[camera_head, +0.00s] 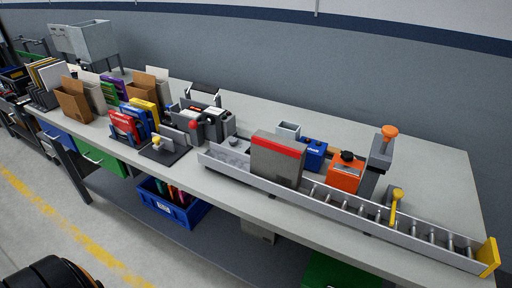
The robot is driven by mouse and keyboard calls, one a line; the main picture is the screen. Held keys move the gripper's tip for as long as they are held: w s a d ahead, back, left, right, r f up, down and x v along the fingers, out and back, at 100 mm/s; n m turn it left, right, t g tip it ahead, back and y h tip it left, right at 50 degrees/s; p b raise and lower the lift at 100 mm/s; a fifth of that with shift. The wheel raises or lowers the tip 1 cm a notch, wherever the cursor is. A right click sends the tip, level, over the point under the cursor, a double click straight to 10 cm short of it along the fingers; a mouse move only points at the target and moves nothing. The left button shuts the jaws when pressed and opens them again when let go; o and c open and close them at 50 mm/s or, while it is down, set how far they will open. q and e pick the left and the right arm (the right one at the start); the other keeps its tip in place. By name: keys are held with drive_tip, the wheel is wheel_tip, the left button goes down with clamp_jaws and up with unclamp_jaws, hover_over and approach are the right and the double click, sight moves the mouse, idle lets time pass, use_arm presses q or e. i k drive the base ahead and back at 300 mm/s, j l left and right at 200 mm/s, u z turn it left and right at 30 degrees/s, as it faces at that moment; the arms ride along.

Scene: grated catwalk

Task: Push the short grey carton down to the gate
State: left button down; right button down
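A grey carton (276,161) with a red top band stands upright on the roller track (345,214), towards its left end. Bare rollers run from the carton down to the right. A yellow plate (489,256) closes the track's far right end. A yellow-topped post (396,203) stands at the track between the carton and that plate; I cannot tell which of the two is the gate. Neither of my grippers is in view, and nothing is seen touching the carton.
Behind the track stand a blue box (314,154), an orange box (346,172) and a grey post with an orange knob (389,132). Boxes and folders crowd the bench's left half. The bench top (435,172) is clear at right. A blue crate (172,208) sits below.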

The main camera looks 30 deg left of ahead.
sight(277, 162)
drive_tip(key=j+z, duration=0.15)
drive_tip(key=j, duration=0.45)
drive_tip(key=j+z, duration=0.1)
drive_tip(key=j, duration=0.45)
drive_tip(key=j+z, duration=0.15)
drive_tip(key=j, duration=0.45)
drive_tip(key=k+j+z, duration=0.1)
drive_tip(key=j, duration=0.45)
drive_tip(key=k+j+z, duration=0.15)
drive_tip(key=j, duration=0.4)
